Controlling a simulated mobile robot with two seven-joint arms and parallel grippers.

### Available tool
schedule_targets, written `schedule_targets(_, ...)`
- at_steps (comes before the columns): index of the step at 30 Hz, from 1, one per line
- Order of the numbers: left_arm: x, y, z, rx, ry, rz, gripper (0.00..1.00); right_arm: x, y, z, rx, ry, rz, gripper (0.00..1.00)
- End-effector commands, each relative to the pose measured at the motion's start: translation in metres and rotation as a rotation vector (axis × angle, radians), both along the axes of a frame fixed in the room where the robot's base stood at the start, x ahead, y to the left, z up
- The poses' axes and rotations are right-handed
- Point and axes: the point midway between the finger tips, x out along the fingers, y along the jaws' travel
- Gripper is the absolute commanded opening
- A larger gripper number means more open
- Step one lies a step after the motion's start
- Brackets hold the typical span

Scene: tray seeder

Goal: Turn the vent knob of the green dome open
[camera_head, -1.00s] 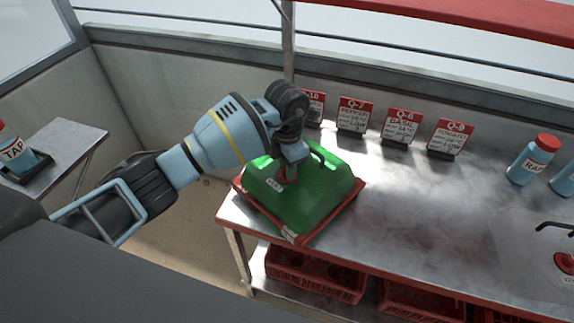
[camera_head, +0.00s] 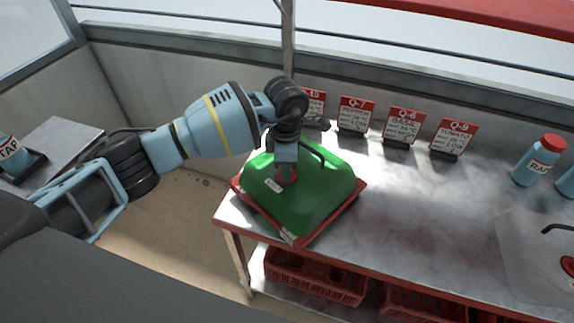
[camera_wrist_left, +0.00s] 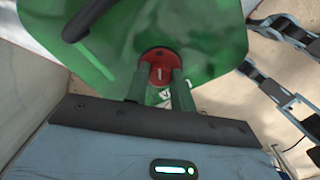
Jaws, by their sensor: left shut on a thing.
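The green dome (camera_head: 318,205) sits on a red tray (camera_head: 355,197) at the left end of the metal bench. It also shows in the left wrist view (camera_wrist_left: 215,35). Its red round vent knob (camera_wrist_left: 158,58) carries a pale mark that lies roughly along the finger direction. My left gripper (camera_head: 287,178) points down onto the dome's top, and its two fingers (camera_wrist_left: 157,78) are shut on the knob from either side. The black dome handle (camera_head: 313,150) is just behind the gripper. In the head view the knob is mostly hidden by the gripper. My right gripper is out of view.
Several red-and-white sign cards, such as Q-7 (camera_head: 355,115), stand along the back of the bench (camera_head: 420,220). A blue bottle with a red cap (camera_head: 540,160) stands at the right. Red crates (camera_head: 315,278) lie on the shelf below. The bench middle is clear.

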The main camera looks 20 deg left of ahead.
Motion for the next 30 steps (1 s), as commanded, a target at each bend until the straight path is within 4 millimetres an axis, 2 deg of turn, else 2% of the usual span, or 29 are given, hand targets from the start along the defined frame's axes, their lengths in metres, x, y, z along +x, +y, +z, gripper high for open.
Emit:
schedule_targets(18, 0.0, 0.0, -0.004, -0.001, 0.003, -0.585, 0.01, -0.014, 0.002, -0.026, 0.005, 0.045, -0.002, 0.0)
schedule_targets(30, 0.0, 0.0, -0.003, 0.001, 0.002, -0.901, 0.01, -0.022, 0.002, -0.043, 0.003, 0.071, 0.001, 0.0)
